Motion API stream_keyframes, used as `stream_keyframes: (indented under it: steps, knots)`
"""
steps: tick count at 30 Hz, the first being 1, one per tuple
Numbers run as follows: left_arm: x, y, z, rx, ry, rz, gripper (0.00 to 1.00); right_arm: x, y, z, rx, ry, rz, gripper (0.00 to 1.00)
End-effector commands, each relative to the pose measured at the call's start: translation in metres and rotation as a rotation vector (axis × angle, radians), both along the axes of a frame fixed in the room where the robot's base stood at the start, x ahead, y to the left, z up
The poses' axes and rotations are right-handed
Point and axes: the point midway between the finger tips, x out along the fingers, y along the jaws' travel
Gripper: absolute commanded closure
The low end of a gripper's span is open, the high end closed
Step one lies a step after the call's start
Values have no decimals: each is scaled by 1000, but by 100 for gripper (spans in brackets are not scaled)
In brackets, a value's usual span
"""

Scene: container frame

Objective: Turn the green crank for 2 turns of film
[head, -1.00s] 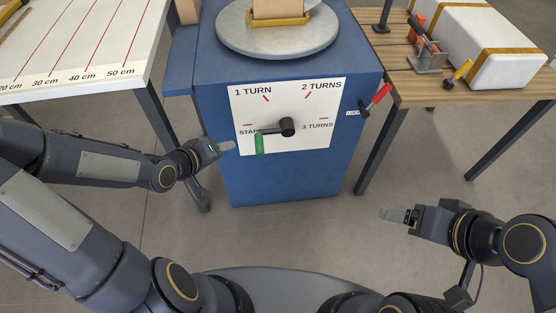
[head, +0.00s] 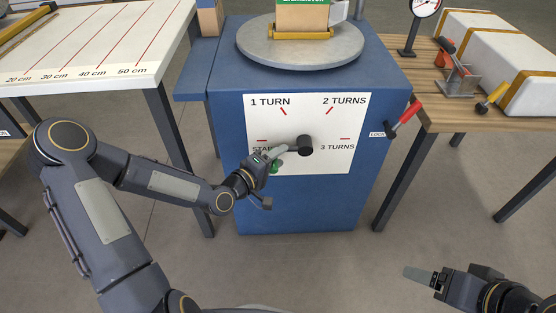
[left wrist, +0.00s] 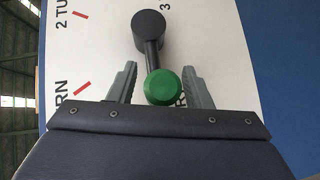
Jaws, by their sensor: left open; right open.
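The crank's dark hub (head: 305,146) sits on a white dial panel (head: 350,115) on the front of a blue cabinet. Its arm points left, to the START mark. The green handle (head: 274,168) is partly hidden behind my left gripper (head: 277,154). In the left wrist view the round green handle end (left wrist: 163,87) lies between my two open fingers, with a gap showing on each side. The dark crank arm (left wrist: 152,56) runs up from it to the hub. My right gripper (head: 420,274) is open and empty, low at the right, away from the cabinet.
A red-handled lock lever (head: 404,119) is on the cabinet's right side. A round turntable (head: 300,48) carrying a box is on top. A white table (head: 95,60) with a centimetre scale stands left, a wooden bench (head: 450,105) right. The floor before the cabinet is clear.

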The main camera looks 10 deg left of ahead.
Motion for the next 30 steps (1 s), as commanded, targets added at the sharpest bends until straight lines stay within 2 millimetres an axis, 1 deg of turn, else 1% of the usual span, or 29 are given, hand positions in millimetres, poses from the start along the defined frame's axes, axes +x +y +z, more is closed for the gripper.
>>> stream_keyframes:
  steps: [9,18,19,20,30]
  knots:
    - [3,-2,-1,0,1,-1,55,0,0,-1,0,0,0,24]
    - [3,-2,-1,1,2,-1,94,0,0,-1,0,0,0,24]
    - [3,-2,-1,1,2,-1,98,0,0,-1,0,0,0,24]
    - [3,-2,-1,1,2,-1,100,0,0,-1,0,0,0,24]
    - [3,-2,2,18,10,0,100,0,0,3,0,0,0,24]
